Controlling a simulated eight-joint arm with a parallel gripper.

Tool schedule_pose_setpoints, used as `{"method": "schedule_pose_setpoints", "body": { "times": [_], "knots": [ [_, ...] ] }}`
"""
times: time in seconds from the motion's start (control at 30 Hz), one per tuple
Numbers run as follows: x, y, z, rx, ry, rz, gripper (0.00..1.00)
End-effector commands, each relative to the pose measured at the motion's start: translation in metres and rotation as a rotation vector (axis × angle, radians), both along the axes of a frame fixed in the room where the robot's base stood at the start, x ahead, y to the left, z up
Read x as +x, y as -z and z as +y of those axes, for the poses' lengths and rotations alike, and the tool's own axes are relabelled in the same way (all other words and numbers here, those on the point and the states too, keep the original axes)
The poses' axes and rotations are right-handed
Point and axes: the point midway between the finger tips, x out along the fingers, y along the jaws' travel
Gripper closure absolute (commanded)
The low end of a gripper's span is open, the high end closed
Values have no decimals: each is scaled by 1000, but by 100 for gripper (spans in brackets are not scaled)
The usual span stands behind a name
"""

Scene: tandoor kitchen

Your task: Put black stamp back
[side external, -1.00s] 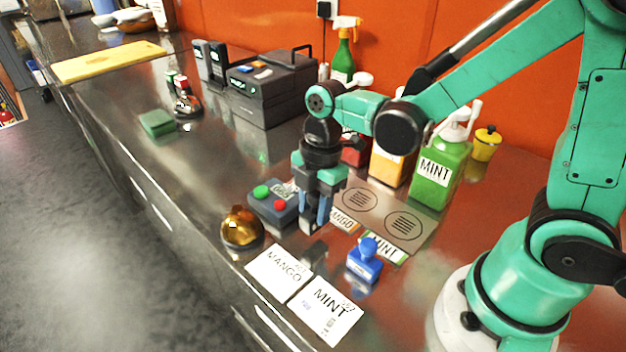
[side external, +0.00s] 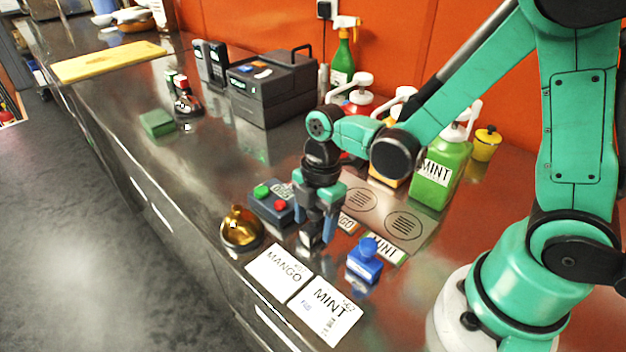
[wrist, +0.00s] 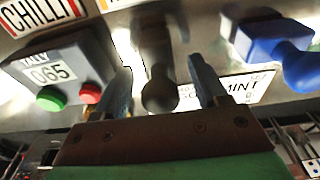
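The black stamp (side external: 310,238) stands on the steel counter in the side view, between the fingers of my gripper (side external: 317,228) and partly hidden by them. In the wrist view, the dark, round-ended handle of the black stamp (wrist: 158,75) lies between the two blue fingers of my gripper (wrist: 160,88). The fingers are open, with a visible gap on each side of the handle. A blue stamp (side external: 365,264) stands to the right, beside the MINT label; it also shows in the wrist view (wrist: 285,55).
A grey box with green and red buttons (side external: 272,206) is close on the left. A brass bell (side external: 241,229) and MANGO and MINT cards (side external: 326,309) lie near the front edge. A plate with two round marks (side external: 385,205) and pump bottles, including a green one (side external: 440,172), are behind.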

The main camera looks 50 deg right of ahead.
Motion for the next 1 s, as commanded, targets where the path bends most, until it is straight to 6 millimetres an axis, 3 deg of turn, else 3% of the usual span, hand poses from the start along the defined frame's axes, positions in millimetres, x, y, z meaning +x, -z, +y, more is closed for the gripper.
{"method": "schedule_pose_setpoints", "body": {
  "times": [0.27,0.8,1.0],
  "knots": [
    [0,-12,-1,0,0,0,34],
    [0,-99,-12,0,1,0,34],
    [0,-118,-14,0,0,0,34]
  ]
}}
